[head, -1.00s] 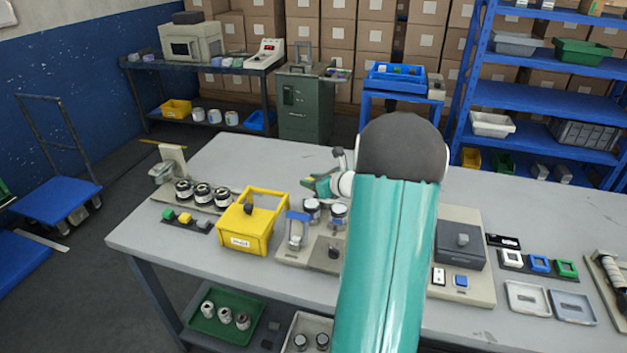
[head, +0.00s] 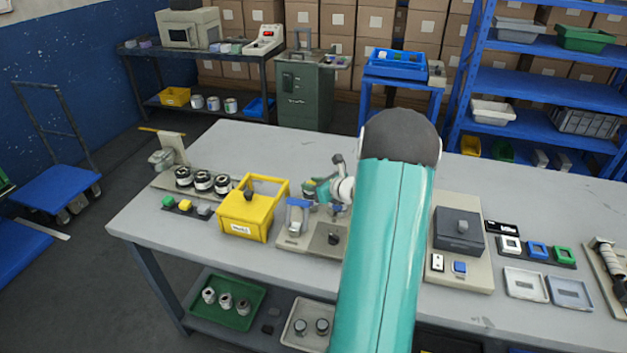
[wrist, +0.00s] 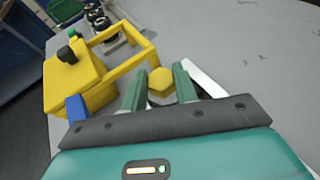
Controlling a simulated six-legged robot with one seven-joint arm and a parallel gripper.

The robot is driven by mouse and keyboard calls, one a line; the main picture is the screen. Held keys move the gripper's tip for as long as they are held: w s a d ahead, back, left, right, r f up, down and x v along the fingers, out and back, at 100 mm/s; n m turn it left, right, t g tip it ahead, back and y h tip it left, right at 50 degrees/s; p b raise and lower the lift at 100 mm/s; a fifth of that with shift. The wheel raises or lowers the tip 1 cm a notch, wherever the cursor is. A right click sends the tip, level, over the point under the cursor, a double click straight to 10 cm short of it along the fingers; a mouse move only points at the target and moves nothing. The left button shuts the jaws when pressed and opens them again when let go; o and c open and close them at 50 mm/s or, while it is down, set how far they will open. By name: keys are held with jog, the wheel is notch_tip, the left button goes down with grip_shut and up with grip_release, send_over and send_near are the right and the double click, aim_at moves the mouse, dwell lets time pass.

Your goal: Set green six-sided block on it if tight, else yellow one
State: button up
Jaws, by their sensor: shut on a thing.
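My gripper (wrist: 160,86) is shut on a yellow six-sided block (wrist: 161,82), which shows between the two green fingers in the wrist view. In the head view my gripper (head: 314,188) is over the back of a pale fixture plate (head: 290,244), right of the yellow handled box (head: 243,218), and the block is hard to make out. The box is left of my fingers in the wrist view (wrist: 72,82). A dark strip at the left carries a small green piece (head: 169,202), a yellow piece (head: 185,205) and a grey one (head: 204,209); their exact shape is unclear.
Three black-and-white rolls (head: 203,182) stand behind the strip. A blue-topped clear holder (head: 296,215) stands on the fixture plate. A dark grey box unit (head: 458,230) and two pale trays (head: 526,284) are at the right. The back of the table is clear.

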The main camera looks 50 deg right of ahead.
jog(key=o, duration=1)
jog(key=v, duration=1.3)
jog(key=shift+s+r, duration=0.15)
jog(key=shift+s, duration=0.2)
